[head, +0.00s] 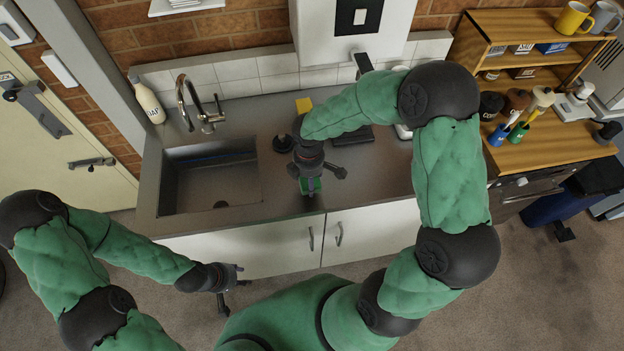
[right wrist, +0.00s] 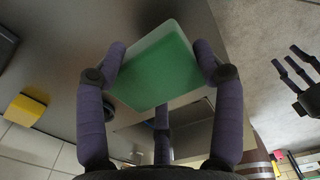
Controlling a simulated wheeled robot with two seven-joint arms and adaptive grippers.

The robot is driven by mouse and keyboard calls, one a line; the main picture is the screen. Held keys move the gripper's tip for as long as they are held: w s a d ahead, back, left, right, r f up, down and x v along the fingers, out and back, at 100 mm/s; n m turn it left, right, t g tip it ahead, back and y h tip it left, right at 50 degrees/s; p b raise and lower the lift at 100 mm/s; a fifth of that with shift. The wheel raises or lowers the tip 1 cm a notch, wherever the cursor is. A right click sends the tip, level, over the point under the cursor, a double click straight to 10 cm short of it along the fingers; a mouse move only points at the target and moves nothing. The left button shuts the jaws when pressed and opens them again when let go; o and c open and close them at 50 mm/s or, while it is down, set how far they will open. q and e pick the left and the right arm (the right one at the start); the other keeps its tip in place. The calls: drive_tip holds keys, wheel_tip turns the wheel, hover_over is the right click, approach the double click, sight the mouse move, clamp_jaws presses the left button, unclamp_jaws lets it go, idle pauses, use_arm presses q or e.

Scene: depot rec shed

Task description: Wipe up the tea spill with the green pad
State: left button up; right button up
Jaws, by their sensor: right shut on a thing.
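The green pad (head: 311,187) is at the front edge of the grey worktop, just right of the sink. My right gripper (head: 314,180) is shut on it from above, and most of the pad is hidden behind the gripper. In the right wrist view the pad (right wrist: 158,68) sits between the fingertips. I cannot tell whether the pad touches the worktop. My left gripper (head: 236,281) is low in front of the cabinet, empty with fingers spread; it also shows in the right wrist view (right wrist: 297,72). I cannot make out the tea spill.
The sink (head: 210,182) and tap (head: 203,113) are at left, with a soap bottle (head: 148,103) behind. A yellow block (head: 304,105), a black round item (head: 283,143) and a dark flat item (head: 352,136) lie behind the right gripper. A wooden shelf unit (head: 520,50) stands right.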

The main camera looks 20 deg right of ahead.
drive_tip(key=shift+d+r+p, duration=0.1)
drive_tip(key=shift+r+p, duration=0.7)
drive_tip(key=shift+r, duration=0.6)
